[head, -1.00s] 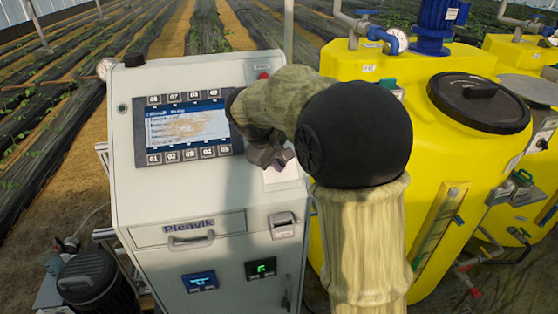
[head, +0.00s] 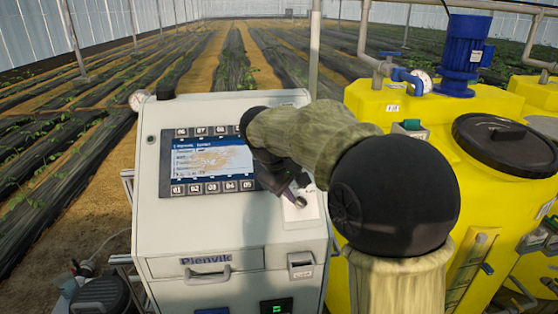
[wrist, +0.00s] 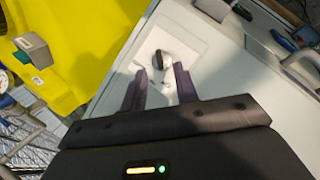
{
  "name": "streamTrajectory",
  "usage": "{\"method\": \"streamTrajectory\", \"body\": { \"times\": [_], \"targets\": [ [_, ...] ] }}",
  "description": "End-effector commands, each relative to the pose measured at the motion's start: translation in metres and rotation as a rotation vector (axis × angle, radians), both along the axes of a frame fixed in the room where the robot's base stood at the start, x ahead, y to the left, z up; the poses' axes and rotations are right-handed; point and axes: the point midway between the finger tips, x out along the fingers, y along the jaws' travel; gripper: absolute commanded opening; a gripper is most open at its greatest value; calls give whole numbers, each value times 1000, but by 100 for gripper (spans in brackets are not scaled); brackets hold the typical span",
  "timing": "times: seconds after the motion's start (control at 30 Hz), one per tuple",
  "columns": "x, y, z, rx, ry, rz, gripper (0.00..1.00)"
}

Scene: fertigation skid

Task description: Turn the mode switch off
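The mode switch (wrist: 158,60) is a small dark knob with a silvery base on a white plate (wrist: 196,50) in the wrist view. Its handle lies roughly along the line of my fingers. My gripper (wrist: 159,80) is open and empty, one finger on each side of the line to the knob. The knob shows just beyond the fingertips; whether they touch it I cannot tell. In the head view my gripper (head: 284,186) hangs over the white plate (head: 304,213) on the cabinet's sloping front, and my arm hides part of it.
The grey cabinet (head: 235,236) has a screen (head: 207,160) with button rows left of my gripper and a drawer handle (head: 207,277) below. A yellow tank (head: 408,195) with a black lid stands close on the right, behind my arm.

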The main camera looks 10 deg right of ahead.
Motion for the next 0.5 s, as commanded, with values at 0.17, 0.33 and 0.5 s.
{"method": "streamTrajectory", "body": {
  "times": [0.17,0.33,0.5],
  "targets": [
    [-10,15,32,2,-5,3,30],
    [-20,28,62,2,-5,3,30],
    [-29,40,91,2,-4,3,30]
  ]
}}
